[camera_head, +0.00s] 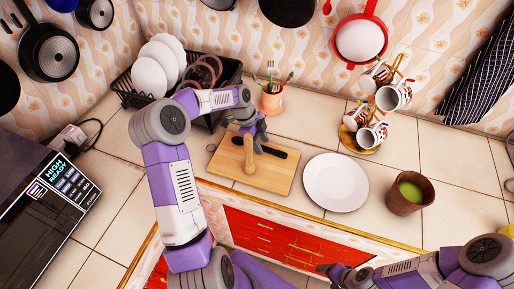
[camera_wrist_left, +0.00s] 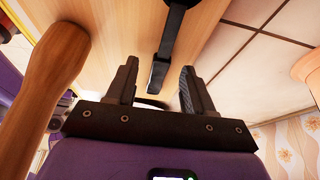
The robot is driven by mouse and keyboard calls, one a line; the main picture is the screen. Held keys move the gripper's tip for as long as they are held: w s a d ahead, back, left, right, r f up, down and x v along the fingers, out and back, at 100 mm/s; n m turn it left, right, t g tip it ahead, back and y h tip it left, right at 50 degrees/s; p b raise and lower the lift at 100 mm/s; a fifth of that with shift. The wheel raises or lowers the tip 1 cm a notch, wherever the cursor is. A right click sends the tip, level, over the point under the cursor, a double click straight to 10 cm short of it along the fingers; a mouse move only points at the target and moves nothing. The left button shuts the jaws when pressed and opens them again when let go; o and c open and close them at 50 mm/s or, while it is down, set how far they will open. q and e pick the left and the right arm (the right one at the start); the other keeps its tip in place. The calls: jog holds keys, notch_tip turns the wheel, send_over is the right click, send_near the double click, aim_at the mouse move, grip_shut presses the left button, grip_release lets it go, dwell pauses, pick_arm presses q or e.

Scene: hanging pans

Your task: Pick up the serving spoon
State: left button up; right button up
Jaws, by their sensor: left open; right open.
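No serving spoon can be made out for certain. Several utensils (camera_head: 270,75) stand in a pinkish cup (camera_head: 271,100), too small to tell apart. A dark long-handled utensil (camera_head: 272,150) lies on the wooden board (camera_head: 280,176); its type is unclear. In the left wrist view its dark handle (camera_wrist_left: 170,40) shows beyond the fingers. My left gripper (camera_head: 258,132) is over the board's back edge, open and empty; its fingers also show in the wrist view (camera_wrist_left: 158,84). My right gripper (camera_head: 330,270) is open at the bottom, away from the counter items.
A wooden rolling-pin-like piece (camera_head: 249,155) lies beside the dark utensil, and its rounded shape shows in the wrist view (camera_wrist_left: 54,75). A white plate (camera_head: 336,182) and a brown cup (camera_head: 409,193) stand right. A dish rack (camera_head: 128,93), mug stand (camera_head: 364,148) and microwave (camera_head: 45,210) are around.

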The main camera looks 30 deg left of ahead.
pick_arm(q)
jog(key=shift+d+f, duration=0.2)
jog(key=shift+f, duration=0.3)
jog(key=c, duration=0.9)
jog(key=shift+r, duration=0.1)
jog(key=shift+c, duration=0.2)
notch_tip(320, 180, up, 10)
jog(key=p, duration=0.1)
